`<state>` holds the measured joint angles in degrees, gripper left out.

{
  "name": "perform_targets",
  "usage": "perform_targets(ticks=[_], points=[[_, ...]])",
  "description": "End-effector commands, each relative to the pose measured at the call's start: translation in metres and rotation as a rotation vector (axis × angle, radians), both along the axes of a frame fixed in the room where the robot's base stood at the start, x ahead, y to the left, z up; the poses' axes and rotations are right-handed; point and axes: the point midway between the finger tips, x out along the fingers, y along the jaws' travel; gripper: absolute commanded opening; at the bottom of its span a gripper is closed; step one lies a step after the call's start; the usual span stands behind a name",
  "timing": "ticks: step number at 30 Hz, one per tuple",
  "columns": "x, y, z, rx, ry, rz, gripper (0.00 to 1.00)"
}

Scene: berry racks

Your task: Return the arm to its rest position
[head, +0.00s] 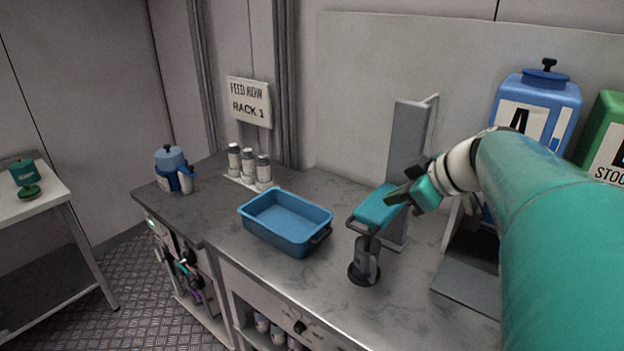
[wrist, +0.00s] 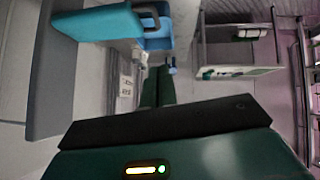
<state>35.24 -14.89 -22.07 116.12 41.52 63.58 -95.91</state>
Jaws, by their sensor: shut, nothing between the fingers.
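My arm reaches in from the right of the head view, teal with a white wrist band. My gripper (head: 392,198) is above the counter and points left, beside the teal head of a grey stand (head: 376,207). In the head view it overlaps that head; I cannot tell whether they touch. In the wrist view the two dark green fingers (wrist: 158,74) lie together with nothing between them. The teal head (wrist: 95,22) shows there at upper left, apart from the fingers.
A dark cup (head: 366,262) stands below the teal head. A blue tray (head: 290,245) sits left of it on the grey counter (head: 215,212). White-labelled bottles (head: 248,163), a blue jug (head: 172,165) and large blue (head: 535,105) and green (head: 606,140) containers stand around. A side table (head: 50,208) is at left.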

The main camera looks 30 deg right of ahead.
Motion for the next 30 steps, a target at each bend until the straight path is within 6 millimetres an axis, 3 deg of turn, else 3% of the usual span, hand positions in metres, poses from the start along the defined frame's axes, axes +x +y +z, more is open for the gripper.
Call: perform_targets(ticks=[13,16,20,23,30], points=[[-0.001,0.001,0.000,0.001,0.000,0.000,0.00],[0.002,0.013,-0.003,0.018,0.017,0.000,0.00],[0.011,0.058,-0.013,0.078,0.088,-0.010,0.00],[0.013,0.106,-0.026,0.124,0.171,-0.036,0.00],[-0.004,0.207,-0.060,0.153,0.327,-0.157,0.00]])
